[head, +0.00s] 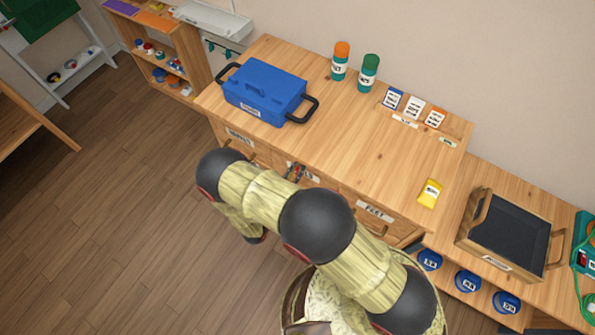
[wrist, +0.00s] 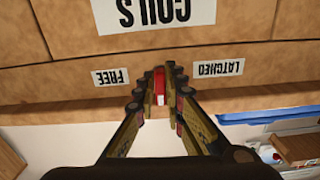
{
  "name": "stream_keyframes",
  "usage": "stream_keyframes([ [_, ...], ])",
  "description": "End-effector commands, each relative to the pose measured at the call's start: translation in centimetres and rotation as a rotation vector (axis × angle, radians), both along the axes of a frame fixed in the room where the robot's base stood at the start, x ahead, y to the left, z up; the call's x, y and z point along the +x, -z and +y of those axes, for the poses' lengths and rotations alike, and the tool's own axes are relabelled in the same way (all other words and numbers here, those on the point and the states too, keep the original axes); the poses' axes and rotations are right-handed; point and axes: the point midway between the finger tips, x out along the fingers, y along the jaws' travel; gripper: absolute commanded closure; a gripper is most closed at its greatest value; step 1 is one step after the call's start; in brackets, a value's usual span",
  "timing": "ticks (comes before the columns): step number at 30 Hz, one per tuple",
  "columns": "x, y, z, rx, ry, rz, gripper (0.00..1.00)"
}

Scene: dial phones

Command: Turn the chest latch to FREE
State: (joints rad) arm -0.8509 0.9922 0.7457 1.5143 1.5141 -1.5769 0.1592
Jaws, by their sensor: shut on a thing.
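The red chest latch (wrist: 158,80) is on the wooden chest front, between the FREE label (wrist: 110,77) on the left and the LATCHED label (wrist: 217,68) on the right in the wrist view. The labels appear upside down there. The visible red part stands upright in the picture, about midway between the labels. My gripper (wrist: 160,90) is shut on the latch, its fingers hiding part of it. The upside-down COILS label (wrist: 155,13) is above. In the head view, my arm covers much of the chest front, and the latch cannot be made out clearly.
On the chest top (head: 345,130) stand a blue toolbox (head: 263,93), two bottles (head: 340,62), several cards (head: 414,107) and a yellow tag (head: 430,193). A dark-lined wooden tray (head: 506,236) sits at right, above blue canisters (head: 467,281). Open floor (head: 110,220) lies left.

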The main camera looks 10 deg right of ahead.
Motion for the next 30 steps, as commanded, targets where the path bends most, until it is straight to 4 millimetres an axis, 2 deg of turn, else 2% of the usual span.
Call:
stream_keyframes([
  [18, 0.11, 0.07, 0.20, 0.434, -0.003, -0.338, 1.00],
  [30, 0.10, -0.04, 0.20, 0.575, -0.003, -0.448, 1.00],
])
